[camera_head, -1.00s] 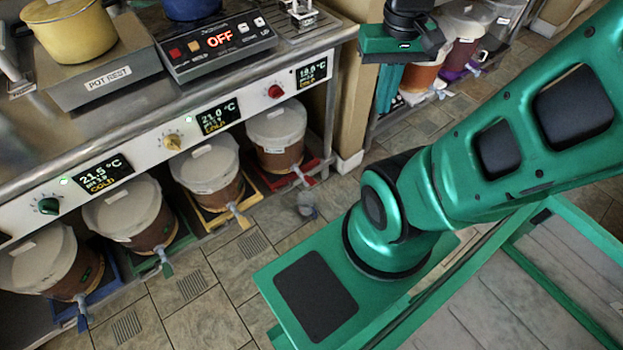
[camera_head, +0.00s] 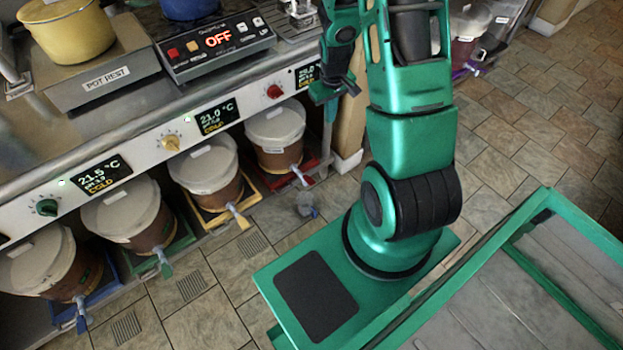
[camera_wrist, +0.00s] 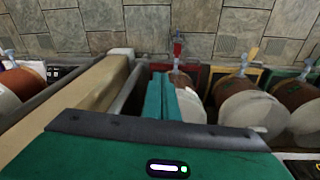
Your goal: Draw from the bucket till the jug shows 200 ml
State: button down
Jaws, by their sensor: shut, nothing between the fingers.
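Four lidded brown buckets stand in a row under the counter, on blue, green, yellow and red trays. The red-tray bucket (camera_head: 275,136) is rightmost, with its tap (camera_head: 301,175) over the front edge. A small, clear greyish vessel, likely the jug (camera_head: 306,204), stands on the floor in front of that tap; its level and marks are too small to read. My gripper (camera_head: 330,104) is shut and empty, at the counter's right end, right of the red-tray bucket. In the wrist view its fingers (camera_wrist: 163,92) overlap that bucket (camera_wrist: 185,84) from above.
The counter's control panel (camera_head: 146,149) overhangs the buckets. A tan post (camera_head: 351,125) stands close to my gripper at the right. Another bucket (camera_head: 466,43) stands on a rack beyond it. A yellow pot (camera_head: 66,34) sits on the counter. The tiled floor (camera_head: 225,285) in front is mostly clear.

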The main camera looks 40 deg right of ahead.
jog(key=w+a+f, duration=0.1)
jog(key=a+f, duration=0.1)
jog(key=f, duration=0.9)
jog(key=w+a+f+n+t+y, duration=0.1)
jog(key=a+f, duration=0.1)
jog(key=f, duration=0.9)
jog(key=shift+f+n, duration=0.25)
jog(key=shift+n, duration=0.05)
send_over(311, 182)
jog(key=f, duration=1.2)
jog(key=shift+s+d+f, duration=0.1)
jog(key=shift+s+f, duration=0.15)
jog(key=shift+s, duration=0.1)
jog(key=shift+f, duration=0.6)
jog(key=shift+s, duration=0.1)
